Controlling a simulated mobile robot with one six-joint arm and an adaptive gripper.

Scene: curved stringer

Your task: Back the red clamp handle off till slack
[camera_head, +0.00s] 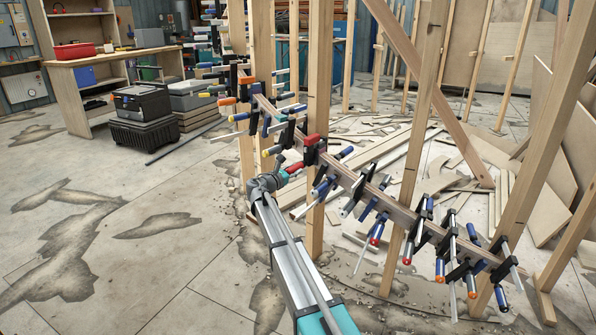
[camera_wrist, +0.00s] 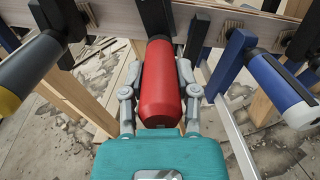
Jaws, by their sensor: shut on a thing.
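The red clamp handle (camera_wrist: 161,85) is in the middle of the wrist view, pointing toward my palm. My gripper (camera_wrist: 161,88) has its two grey fingers on either side of the handle and is shut on it. In the head view the red handle (camera_head: 294,167) shows just beyond my gripper (camera_head: 284,175). Its clamp (camera_head: 311,146) sits on the curved wooden stringer (camera_head: 345,179), with a red piece at its top. The screw and the pad of this clamp are mostly hidden, so I cannot tell how tight it is.
Several other clamps crowd the stringer; a yellow-and-grey handle (camera_wrist: 28,72) is close on the left and a blue-and-white handle (camera_wrist: 283,90) on the right. Upright wooden posts (camera_head: 319,100) stand around. Offcuts litter the floor behind. The floor at left is mostly open.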

